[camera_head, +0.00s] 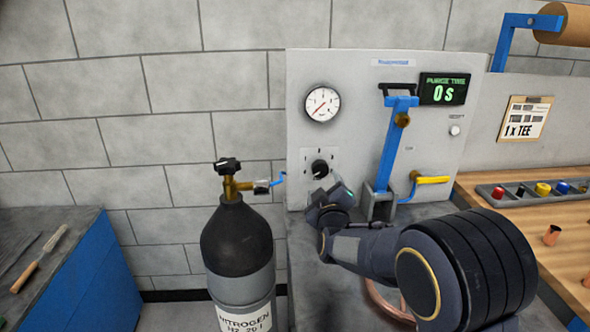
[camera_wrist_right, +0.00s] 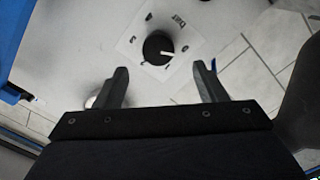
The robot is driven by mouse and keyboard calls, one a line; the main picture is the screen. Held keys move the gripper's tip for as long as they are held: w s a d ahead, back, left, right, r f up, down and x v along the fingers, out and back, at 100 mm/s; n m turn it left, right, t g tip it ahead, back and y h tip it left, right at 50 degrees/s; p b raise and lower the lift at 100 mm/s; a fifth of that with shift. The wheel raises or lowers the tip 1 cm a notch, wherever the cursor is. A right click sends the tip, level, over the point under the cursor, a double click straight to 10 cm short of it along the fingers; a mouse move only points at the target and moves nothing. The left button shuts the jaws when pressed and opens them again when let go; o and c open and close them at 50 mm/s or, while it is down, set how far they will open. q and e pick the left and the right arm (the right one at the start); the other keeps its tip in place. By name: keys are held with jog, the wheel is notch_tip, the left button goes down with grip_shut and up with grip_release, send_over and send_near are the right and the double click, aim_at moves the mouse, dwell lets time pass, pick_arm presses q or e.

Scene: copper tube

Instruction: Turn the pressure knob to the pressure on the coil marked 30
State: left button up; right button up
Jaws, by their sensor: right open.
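The black pressure knob (camera_head: 320,168) sits on a white dial plate on the grey panel, below a round pressure gauge (camera_head: 322,103) with a red needle. In the head view my right gripper (camera_head: 332,200) is just below and right of the knob. A copper coil (camera_head: 385,300) is partly hidden behind my right arm; no marking on it is readable.
A nitrogen cylinder (camera_head: 238,245) with a black valve stands left of the panel. A blue lever (camera_head: 393,145) and a yellow-handled valve (camera_head: 432,180) are right of the knob. A purge timer (camera_head: 443,89) reads 0 s. A wooden bench (camera_head: 560,235) holds a parts tray.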

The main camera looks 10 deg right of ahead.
aim_at(321, 171)
jog(key=w+p, duration=0.1)
jog(key=w, duration=0.6)
jog(key=shift+w+d, duration=0.15)
jog(key=shift+w, duration=0.2)
jog(key=shift+c, duration=0.3)
jog(key=c, duration=0.9)
